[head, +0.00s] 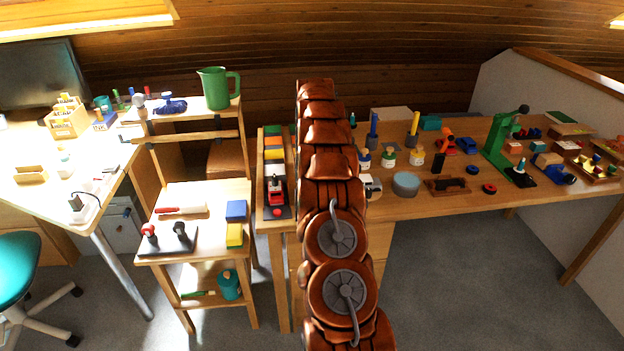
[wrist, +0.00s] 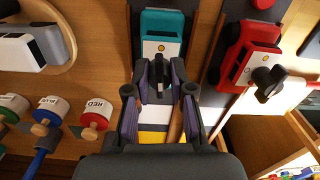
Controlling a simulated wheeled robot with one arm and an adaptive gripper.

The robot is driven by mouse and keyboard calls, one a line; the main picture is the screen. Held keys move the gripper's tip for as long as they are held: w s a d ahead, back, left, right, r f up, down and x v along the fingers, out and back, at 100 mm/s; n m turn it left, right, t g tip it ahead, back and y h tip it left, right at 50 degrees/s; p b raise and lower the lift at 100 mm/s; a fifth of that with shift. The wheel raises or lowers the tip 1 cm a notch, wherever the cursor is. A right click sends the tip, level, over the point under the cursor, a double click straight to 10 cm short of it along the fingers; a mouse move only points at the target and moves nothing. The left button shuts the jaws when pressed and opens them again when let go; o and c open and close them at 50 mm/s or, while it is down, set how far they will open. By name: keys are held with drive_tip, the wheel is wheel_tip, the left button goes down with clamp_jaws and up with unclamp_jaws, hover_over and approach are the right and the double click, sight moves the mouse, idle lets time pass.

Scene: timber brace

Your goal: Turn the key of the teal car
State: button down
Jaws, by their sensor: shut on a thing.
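The teal car (wrist: 163,28) is at the top middle of the wrist view, on a dark base with a white and yellow strip below it. Its dark key (wrist: 160,70) stands at the car's near end. My gripper (wrist: 160,82) is shut on this key, with one finger on each side. The fingers cover much of the key, so its turn angle is hard to tell. In the head view my arm hides the teal car and my gripper.
A red car (wrist: 250,55) with its own black key (wrist: 270,80) stands close on the right; it also shows in the head view (head: 275,190). A white and grey car (wrist: 35,42) is at the left. Labelled spools, including RED (wrist: 95,107), stand lower left.

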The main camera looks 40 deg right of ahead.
drive_tip(key=shift+m, duration=0.5)
idle(0.3)
drive_tip(key=c, duration=1)
unclamp_jaws()
drive_tip(key=shift+r, duration=0.1)
wheel_tip(320, 180, up, 6)
drive_tip(key=shift+r, duration=0.65)
drive_tip(key=shift+a, duration=0.1)
